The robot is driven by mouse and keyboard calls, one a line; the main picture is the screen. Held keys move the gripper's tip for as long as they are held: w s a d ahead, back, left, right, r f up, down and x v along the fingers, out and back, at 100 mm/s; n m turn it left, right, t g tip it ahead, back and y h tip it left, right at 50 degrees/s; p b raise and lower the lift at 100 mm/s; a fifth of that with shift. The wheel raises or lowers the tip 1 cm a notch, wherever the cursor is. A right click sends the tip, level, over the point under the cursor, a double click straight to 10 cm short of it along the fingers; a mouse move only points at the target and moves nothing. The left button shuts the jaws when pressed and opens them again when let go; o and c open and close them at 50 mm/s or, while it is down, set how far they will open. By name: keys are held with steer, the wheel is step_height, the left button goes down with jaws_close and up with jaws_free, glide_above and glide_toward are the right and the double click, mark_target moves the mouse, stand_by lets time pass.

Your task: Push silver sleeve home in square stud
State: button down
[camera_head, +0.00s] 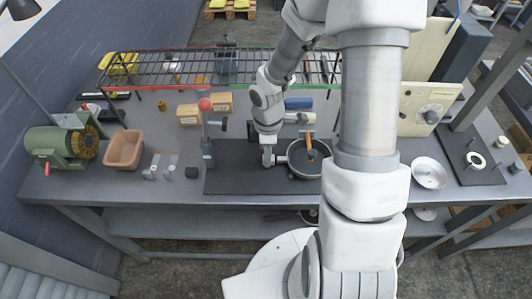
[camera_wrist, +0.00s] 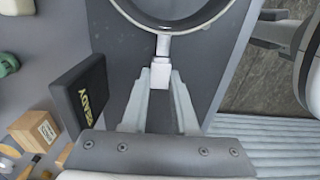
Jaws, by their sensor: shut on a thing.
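I cannot make out a silver sleeve or a square stud with certainty in either view. My gripper (camera_head: 268,160) is low over the dark mat, at the left side of a dark round pan (camera_head: 297,166). In the wrist view my gripper (camera_wrist: 160,82) has its fingertips closed around the pale end of the pan's short handle (camera_wrist: 162,46). The pan's rim (camera_wrist: 172,31) shows at the top of that view, cut off by the frame. An orange-handled tool (camera_head: 309,146) stands in the pan. The fingers hide part of the handle.
Mat (camera_head: 235,182) lies bare left of the pan. A red-knobbed lever post (camera_head: 207,145) stands near its left edge. A wire rack (camera_head: 215,68) spans the back. Right are a silver bowl (camera_head: 429,175) and a pegged board (camera_head: 492,178). A black block (camera_wrist: 80,100) shows beside my gripper.

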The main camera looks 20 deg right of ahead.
mark_target(279, 158)
steer(key=shift+s+d+p, duration=0.25)
steer(key=shift+d+p, duration=0.05)
steer(key=shift+d, duration=0.45)
steer(key=shift+s+d+p, duration=0.2)
steer(key=shift+d+p, duration=0.05)
steer(key=shift+d, duration=0.5)
stand_by(0.8)
steer(key=c, duration=0.6)
jaws_free()
step_height(279, 158, up, 18)
steer(key=p, duration=0.3)
steer(key=shift+f+p, duration=0.25)
steer(key=shift+p, duration=0.05)
